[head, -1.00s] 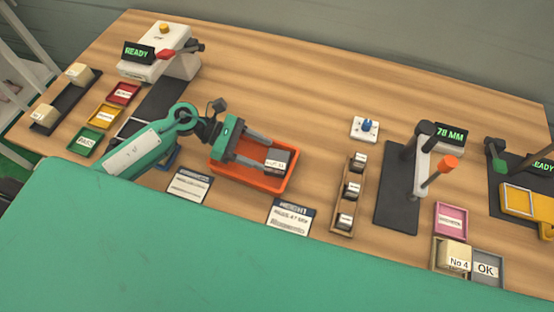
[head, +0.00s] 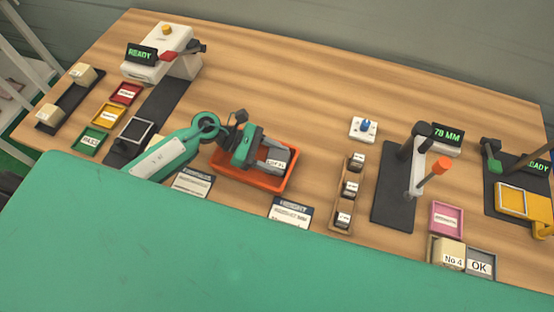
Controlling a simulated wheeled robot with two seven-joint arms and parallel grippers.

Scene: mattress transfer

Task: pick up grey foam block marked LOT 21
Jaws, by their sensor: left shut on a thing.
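The grey foam block (head: 275,163) is in the orange tray (head: 266,186), with a white label on its face too small to read. My left gripper (head: 270,155) reaches into the tray from the left and is shut on the block, with fingers on both sides of it. The gripper body hides part of the block and of the tray. I cannot tell whether the block still touches the tray floor. My right gripper is not in view.
Two printed cards (head: 290,213) lie in front of the tray. A wooden rack (head: 342,208) with small dark blocks stands to its right, near a blue-knobbed switch (head: 363,129). A gauge stand (head: 417,165) is further right. The table behind the tray is clear.

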